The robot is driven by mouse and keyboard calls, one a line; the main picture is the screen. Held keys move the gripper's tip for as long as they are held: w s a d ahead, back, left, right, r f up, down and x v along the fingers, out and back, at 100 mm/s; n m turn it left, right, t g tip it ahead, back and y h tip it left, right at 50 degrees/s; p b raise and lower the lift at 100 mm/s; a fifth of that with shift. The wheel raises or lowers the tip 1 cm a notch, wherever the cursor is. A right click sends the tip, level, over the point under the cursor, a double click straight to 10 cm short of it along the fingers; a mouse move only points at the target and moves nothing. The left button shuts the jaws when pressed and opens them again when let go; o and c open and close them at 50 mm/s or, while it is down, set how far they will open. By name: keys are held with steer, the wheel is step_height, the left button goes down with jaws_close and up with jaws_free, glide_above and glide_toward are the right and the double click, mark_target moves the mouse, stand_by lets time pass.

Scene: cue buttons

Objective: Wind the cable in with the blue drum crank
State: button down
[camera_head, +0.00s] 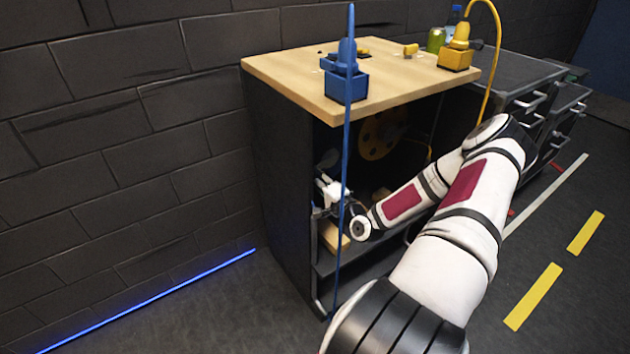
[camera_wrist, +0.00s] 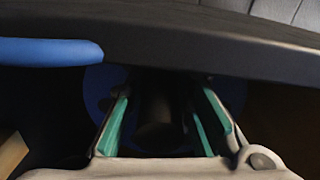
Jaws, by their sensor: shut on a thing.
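In the wrist view my gripper (camera_wrist: 165,95) has its teal-padded fingers on either side of a dark round crank handle (camera_wrist: 154,122), and is shut on it. Part of the blue drum (camera_wrist: 97,84) shows behind the fingers; the rest is hidden in shadow. The blue cable (camera_wrist: 45,52) crosses at the upper left. In the head view my gripper (camera_head: 328,190) reaches into the open front of the cabinet, and the blue drum is hidden there. The blue cable (camera_head: 344,150) hangs from the blue guide block (camera_head: 346,85) on the cabinet top down past my gripper.
A yellow drum (camera_head: 383,135) stands inside the cabinet (camera_head: 275,150), right of my gripper. A yellow block (camera_head: 455,58) with a yellow cable (camera_head: 497,50) sits on the top. A wooden piece (camera_head: 331,238) lies below my gripper. Grey drawers (camera_head: 535,90) stand at right.

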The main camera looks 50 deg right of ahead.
steer(key=shift+w+a+r, duration=0.1)
steer(key=shift+w+r, duration=0.2)
steer(key=shift+r, duration=0.1)
steer(key=c, duration=1.4)
jaws_free()
steer(key=shift+f, duration=0.1)
steer(key=shift+s+f, duration=0.1)
steer(key=v, duration=1.2)
steer(key=shift+f, duration=0.1)
